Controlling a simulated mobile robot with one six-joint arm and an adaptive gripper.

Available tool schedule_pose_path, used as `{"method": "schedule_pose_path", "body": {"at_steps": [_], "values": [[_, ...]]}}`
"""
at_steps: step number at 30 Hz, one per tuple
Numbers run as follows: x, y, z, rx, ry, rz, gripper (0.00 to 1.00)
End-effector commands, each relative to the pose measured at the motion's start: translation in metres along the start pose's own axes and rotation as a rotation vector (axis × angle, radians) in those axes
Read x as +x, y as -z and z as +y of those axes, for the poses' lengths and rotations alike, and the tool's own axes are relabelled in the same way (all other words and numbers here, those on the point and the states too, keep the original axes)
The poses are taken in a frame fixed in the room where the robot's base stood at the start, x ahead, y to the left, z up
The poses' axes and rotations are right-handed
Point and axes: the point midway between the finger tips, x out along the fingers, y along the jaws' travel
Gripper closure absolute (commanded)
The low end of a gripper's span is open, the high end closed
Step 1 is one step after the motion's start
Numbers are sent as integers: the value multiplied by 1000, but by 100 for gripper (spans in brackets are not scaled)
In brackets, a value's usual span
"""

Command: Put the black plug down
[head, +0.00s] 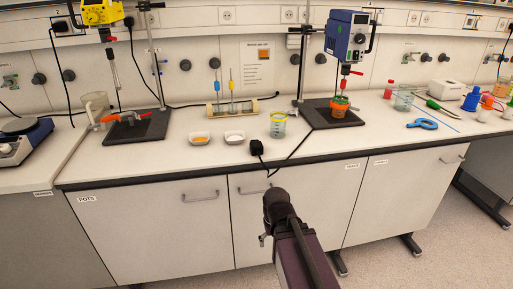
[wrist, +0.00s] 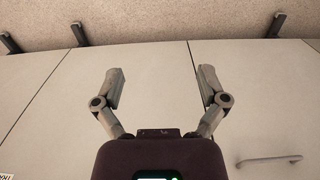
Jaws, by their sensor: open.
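The black plug (head: 256,147) rests near the front edge of the white bench top, with its black cable running right and back toward the blue stirrer and also showing below the edge. My arm reaches up in front of the cabinets in the head view, below and apart from the plug. In the wrist view my gripper (wrist: 161,88) has its two fingers spread wide with nothing between them. It faces the cabinet fronts and the floor. The plug does not show in the wrist view.
A beaker with a yellow rim (head: 277,125) stands just right of the plug, and two white dishes (head: 235,137) stand to its left. The blue stirrer (head: 347,38) stands behind on a black base. The cabinet doors (head: 180,225) lie below the bench edge.

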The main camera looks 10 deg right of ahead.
Motion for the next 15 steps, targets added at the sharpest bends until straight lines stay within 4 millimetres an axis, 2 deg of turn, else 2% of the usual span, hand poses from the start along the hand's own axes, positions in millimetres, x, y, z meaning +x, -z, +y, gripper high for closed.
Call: {"method": "schedule_pose_path", "body": {"at_steps": [8,15], "values": [[-34,22,0,0,0,31,0],[-80,56,1,-5,0,85,0]]}}
